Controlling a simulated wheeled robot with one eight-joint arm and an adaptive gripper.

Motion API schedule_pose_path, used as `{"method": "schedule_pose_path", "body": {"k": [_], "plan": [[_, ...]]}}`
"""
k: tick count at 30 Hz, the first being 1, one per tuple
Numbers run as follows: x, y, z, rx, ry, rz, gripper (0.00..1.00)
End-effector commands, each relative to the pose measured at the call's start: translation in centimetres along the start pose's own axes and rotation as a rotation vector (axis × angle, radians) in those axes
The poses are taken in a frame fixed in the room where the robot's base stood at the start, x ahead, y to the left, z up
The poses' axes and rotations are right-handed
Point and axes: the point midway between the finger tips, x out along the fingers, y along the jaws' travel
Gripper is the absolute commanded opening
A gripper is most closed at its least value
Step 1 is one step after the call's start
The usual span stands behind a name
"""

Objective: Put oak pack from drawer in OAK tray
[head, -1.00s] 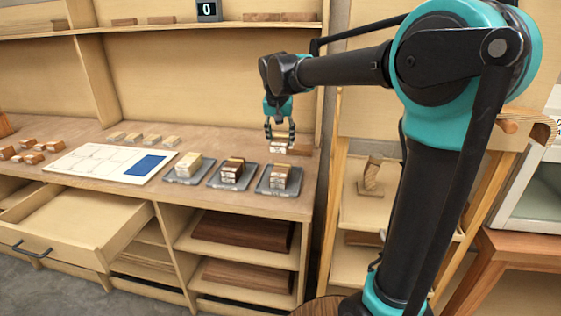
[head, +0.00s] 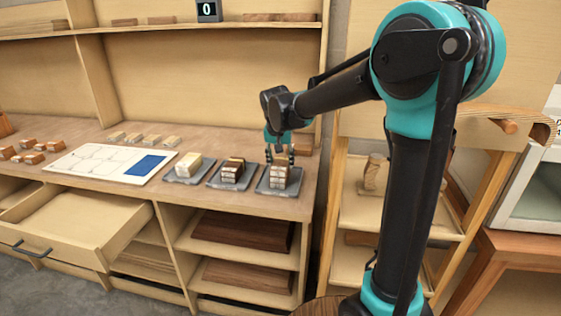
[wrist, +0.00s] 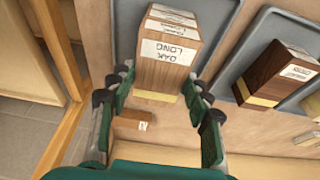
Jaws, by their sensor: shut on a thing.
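My gripper (head: 280,157) is shut on an oak pack (head: 278,169), low over the right-hand grey tray (head: 266,188). In the wrist view, my gripper's fingers (wrist: 160,86) stand on either side of a brown wooden block labelled "OAK LONG" (wrist: 163,73). Other labelled ends show just beyond it, in line with the stack in the tray. The held pack is at the top of this stack; I cannot tell whether it rests on it. The drawer (head: 75,230) at lower left is open and looks empty.
A tray of dark packs (head: 232,172) and a tray of pale packs (head: 188,166) stand to the left. A small labelled block (wrist: 133,119) lies on the bench behind the tray. A white board with a blue patch (head: 148,165) lies further left.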

Motion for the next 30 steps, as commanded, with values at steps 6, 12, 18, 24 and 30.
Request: {"method": "schedule_pose_path", "body": {"k": [6,12,18,24,30], "plan": [[0.2,0.0,0.1,0.000,0.000,0.000,0.65],[0.2,0.0,0.1,0.000,0.000,0.000,0.70],[-0.1,0.0,0.0,0.000,0.000,0.000,0.70],[-2.8,0.0,0.0,-0.001,0.000,0.000,0.70],[-7.0,0.0,0.0,-0.001,0.000,0.000,0.70]]}}
